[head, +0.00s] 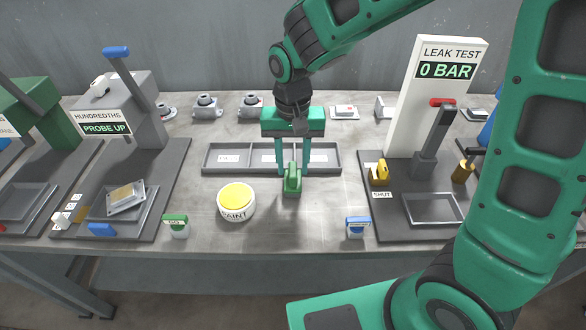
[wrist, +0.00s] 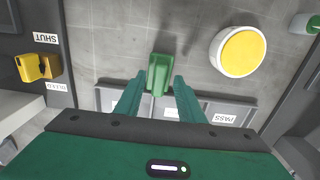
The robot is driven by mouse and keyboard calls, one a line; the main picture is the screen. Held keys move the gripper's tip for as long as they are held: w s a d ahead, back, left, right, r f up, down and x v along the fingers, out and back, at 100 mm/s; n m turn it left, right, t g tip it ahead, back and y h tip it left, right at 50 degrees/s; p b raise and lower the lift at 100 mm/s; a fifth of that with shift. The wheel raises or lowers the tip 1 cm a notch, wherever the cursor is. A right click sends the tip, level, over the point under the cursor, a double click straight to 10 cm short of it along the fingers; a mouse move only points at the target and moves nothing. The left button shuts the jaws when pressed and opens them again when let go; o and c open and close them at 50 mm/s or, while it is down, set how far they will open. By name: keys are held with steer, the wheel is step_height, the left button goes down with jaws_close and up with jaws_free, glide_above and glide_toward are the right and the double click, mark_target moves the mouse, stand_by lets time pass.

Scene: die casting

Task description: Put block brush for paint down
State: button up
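The block brush (head: 292,180), a small green block with a raised grip, is upright in front of the grey divided tray, right of the yellow paint pot. My gripper (head: 293,172) points straight down over it, one finger on each side, and looks shut on it. In the wrist view the brush (wrist: 160,75) sits between the two green fingertips (wrist: 160,80), with little or no gap. Its underside is hidden, so I cannot tell whether it touches the table. The paint pot (head: 236,201) has a yellow top and a white labelled side.
The divided tray (head: 213,157) lies just behind the brush. A green-topped holder (head: 175,226) and a blue-topped one (head: 357,227) stand near the front edge. The leak test station (head: 403,125) is at right, the probe station (head: 105,105) at left. Table around the brush is clear.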

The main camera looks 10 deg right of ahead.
mark_target(293, 170)
step_height(293, 170, up, 9)
steer(key=shift+r, duration=0.15)
steer(key=shift+d, duration=0.1)
steer(key=s+d+m, duration=0.1)
steer(key=s+d, duration=0.2)
steer(key=d, duration=0.7)
steer(key=s+d+m, duration=0.1)
steer(key=s+d, duration=0.2)
steer(key=d, duration=0.6)
steer(key=s+d+f+m, duration=0.1)
steer(key=s+d+m, duration=0.1)
steer(key=s+d, duration=0.9)
steer(key=s, duration=0.4)
steer(key=shift+f, duration=0.25)
steer(key=shift+w+d, duration=0.1)
